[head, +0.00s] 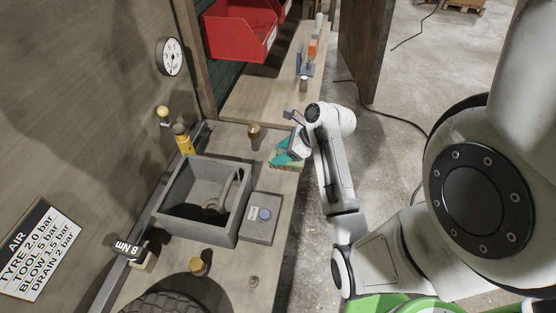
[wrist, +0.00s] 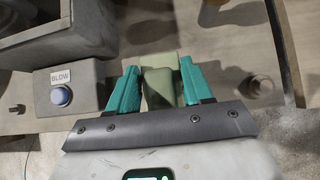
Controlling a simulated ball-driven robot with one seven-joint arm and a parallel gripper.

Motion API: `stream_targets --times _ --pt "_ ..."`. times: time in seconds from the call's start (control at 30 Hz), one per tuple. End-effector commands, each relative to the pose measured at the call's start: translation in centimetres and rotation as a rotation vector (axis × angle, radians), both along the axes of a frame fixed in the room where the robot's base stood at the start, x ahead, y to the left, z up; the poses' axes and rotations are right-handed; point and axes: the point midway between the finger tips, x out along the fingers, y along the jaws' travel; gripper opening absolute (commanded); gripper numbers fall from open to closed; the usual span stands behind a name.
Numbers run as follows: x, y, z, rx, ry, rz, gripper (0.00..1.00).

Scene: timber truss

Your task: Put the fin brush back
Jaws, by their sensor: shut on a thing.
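The fin brush (head: 288,166) shows in the head view as a pale strip with brownish bristles at the bench's right edge. In the wrist view its pale green body (wrist: 160,84) sits between the two teal fingers. My gripper (head: 287,153) is shut on it, with a finger on either side in the wrist view (wrist: 159,72). The brush is at or just above the bench top; I cannot tell if it touches. Its bristles are hidden in the wrist view.
A grey open bin (head: 205,195) holds a curved grey part. A BLOW button box (head: 262,219) stands beside it. A wooden-topped peg (head: 254,134) stands behind the brush. A red bin (head: 238,32) hangs farther back. Floor lies right of the bench (head: 233,272).

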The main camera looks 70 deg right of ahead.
Motion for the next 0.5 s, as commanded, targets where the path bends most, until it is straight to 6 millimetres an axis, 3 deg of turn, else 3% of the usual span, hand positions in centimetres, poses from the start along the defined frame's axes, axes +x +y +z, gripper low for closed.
stream_targets --times 0.23,0.5 --pt "1.3 -0.5 -1.6 -0.001 -0.001 0.000 0.01" --pt "1.3 -0.5 -4.6 0.000 0.000 -0.003 0.01"
